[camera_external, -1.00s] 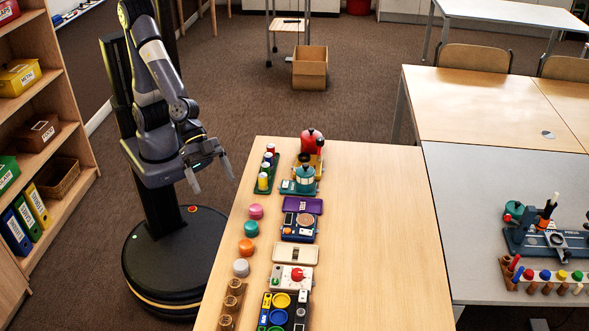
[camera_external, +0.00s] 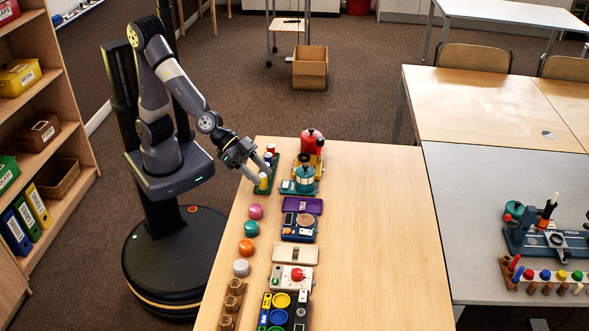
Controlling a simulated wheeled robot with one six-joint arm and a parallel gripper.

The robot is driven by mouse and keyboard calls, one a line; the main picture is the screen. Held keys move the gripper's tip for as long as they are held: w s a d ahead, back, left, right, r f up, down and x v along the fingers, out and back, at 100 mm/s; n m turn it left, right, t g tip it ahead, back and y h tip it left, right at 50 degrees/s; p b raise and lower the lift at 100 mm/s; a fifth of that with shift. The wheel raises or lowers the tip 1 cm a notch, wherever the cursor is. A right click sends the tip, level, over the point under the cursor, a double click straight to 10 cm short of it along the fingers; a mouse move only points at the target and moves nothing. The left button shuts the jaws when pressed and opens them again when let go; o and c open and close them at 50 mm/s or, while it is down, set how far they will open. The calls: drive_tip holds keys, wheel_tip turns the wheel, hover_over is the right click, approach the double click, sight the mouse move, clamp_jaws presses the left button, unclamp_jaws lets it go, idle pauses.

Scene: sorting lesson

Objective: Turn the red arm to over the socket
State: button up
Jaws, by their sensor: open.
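My gripper (camera_external: 261,177) is open and empty, reaching over the left edge of the near wooden table. I cannot tell for certain which part is the red arm, and I cannot make out the socket. A red-topped device (camera_external: 312,139) stands behind the rack to the right. A white block with a red knob (camera_external: 297,273) lies nearer the front of the same table.
A teal-topped device (camera_external: 305,176), a purple plate (camera_external: 303,205) and a blue device (camera_external: 299,230) stand in a row. Round pieces, one pink (camera_external: 256,211), lie along the left edge. The table's right half (camera_external: 385,230) is clear. A dark blue apparatus (camera_external: 550,242) stands on the grey table.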

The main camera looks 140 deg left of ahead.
drive_tip(key=s+a+f+n+y+b, duration=0.1)
drive_tip(key=a+f+n+y+b, duration=0.2)
drive_tip(key=a, duration=0.8)
drive_tip(key=n+g+y+b, duration=0.55)
drive_tip(key=y+b, duration=0.45)
drive_tip(key=b, duration=0.2)
hover_over(320, 141)
drive_tip(key=s+d, duration=0.2)
wheel_tip(320, 141, down, 2)
wheel_tip(320, 141, down, 7)
drive_tip(key=b, duration=0.2)
drive_tip(key=shift+b, duration=0.35)
drive_tip(key=shift+x, duration=1.55)
drive_tip(key=shift+r, duration=0.1)
drive_tip(key=shift+c, duration=0.3)
drive_tip(key=c, duration=0.9)
drive_tip(key=shift+o, duration=0.2)
